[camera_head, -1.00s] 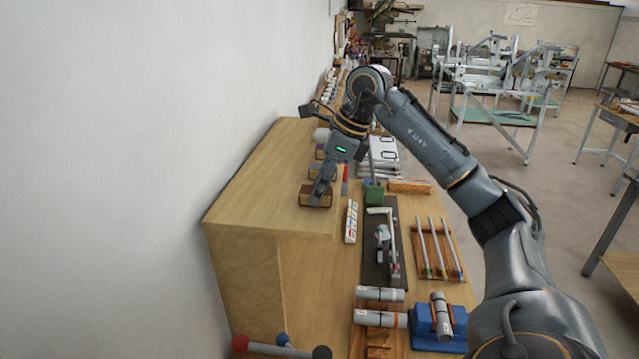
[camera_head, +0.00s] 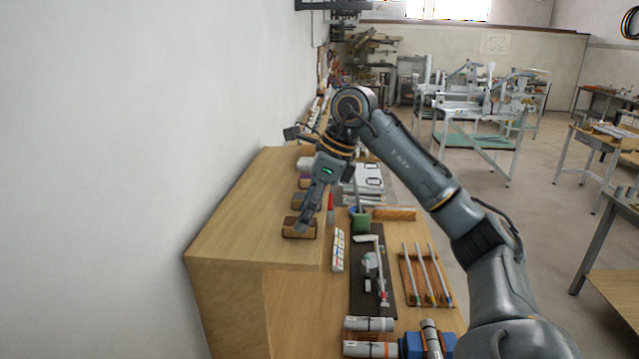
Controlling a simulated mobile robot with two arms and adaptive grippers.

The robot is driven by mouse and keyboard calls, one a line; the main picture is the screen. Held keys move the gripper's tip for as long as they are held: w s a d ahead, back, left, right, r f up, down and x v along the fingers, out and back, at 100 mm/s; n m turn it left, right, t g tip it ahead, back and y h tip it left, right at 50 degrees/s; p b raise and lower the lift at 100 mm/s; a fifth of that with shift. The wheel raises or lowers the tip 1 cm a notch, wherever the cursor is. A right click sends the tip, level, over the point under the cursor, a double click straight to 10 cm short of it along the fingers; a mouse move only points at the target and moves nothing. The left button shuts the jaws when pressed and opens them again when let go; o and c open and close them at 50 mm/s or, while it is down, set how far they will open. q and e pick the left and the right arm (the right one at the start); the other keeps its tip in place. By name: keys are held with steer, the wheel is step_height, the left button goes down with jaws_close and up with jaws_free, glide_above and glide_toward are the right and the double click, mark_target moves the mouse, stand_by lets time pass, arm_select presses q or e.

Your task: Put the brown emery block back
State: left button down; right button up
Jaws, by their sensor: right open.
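The brown emery block (camera_head: 290,229) rests on the raised wooden top (camera_head: 235,225), near its right edge. It is the nearest in a row of blocks along that edge. My right gripper (camera_head: 305,221) points down at the block, with its fingers overlapping the block's upper side. It is open; whether the fingers touch the block cannot be told. The fingers hide part of the block. My left gripper is not in view.
More blocks (camera_head: 298,200) stand just behind. To the right lie a white strip (camera_head: 338,250), a green cup (camera_head: 361,222), a dark mat (camera_head: 360,300) with tools, and a wooden rack (camera_head: 425,279) of rods. The raised top's left part is clear.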

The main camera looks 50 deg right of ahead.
steer(key=v, duration=1)
steer(key=shift+p, duration=0.35)
steer(key=shift+r, duration=0.15)
